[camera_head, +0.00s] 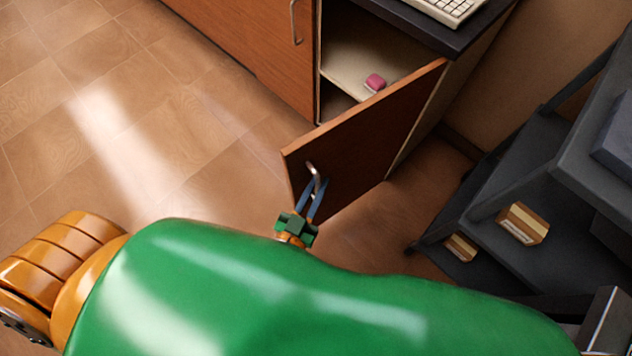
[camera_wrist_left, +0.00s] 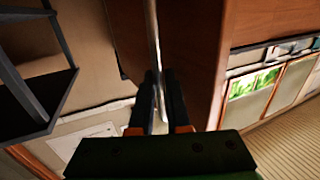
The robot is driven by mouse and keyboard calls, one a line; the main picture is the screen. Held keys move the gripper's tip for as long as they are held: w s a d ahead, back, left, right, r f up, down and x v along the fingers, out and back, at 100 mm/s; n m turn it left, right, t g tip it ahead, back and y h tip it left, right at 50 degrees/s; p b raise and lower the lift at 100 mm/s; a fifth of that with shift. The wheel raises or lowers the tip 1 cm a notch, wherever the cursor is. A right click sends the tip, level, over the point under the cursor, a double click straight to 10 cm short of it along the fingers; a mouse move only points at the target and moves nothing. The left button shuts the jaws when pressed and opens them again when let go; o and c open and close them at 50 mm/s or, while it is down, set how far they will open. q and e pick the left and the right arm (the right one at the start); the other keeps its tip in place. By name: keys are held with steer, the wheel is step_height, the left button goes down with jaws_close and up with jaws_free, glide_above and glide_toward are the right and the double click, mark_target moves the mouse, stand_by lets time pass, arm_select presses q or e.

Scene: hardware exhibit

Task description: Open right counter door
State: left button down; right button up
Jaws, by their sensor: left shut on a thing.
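The right counter door (camera_head: 365,145) is a brown wooden panel standing well open, with the cabinet interior showing behind it. Its metal handle (camera_head: 313,172) is on the door's outer face near the free edge. My left gripper (camera_head: 317,190) is shut on this handle. In the left wrist view the two dark fingers (camera_wrist_left: 160,100) close around the thin handle bar (camera_wrist_left: 153,40), beside the door panel (camera_wrist_left: 190,60). My right gripper is not in either view.
A pink object (camera_head: 375,82) lies on the cabinet shelf (camera_head: 350,65). A keyboard (camera_head: 445,8) sits on the dark countertop. The closed left door (camera_head: 255,45) adjoins. A dark shelf rack (camera_head: 510,255) with small boxes (camera_head: 522,223) stands at right. The tiled floor at left is clear.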

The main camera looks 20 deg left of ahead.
arm_select(q)
steer(key=shift+r, duration=0.1)
stand_by(0.3)
steer(key=c, duration=1.2)
jaws_free()
steer(key=shift+d, duration=0.1)
steer(key=shift+o, duration=0.2)
steer(key=shift+w, duration=0.1)
steer(key=s+a, duration=0.1)
steer(key=s, duration=0.6)
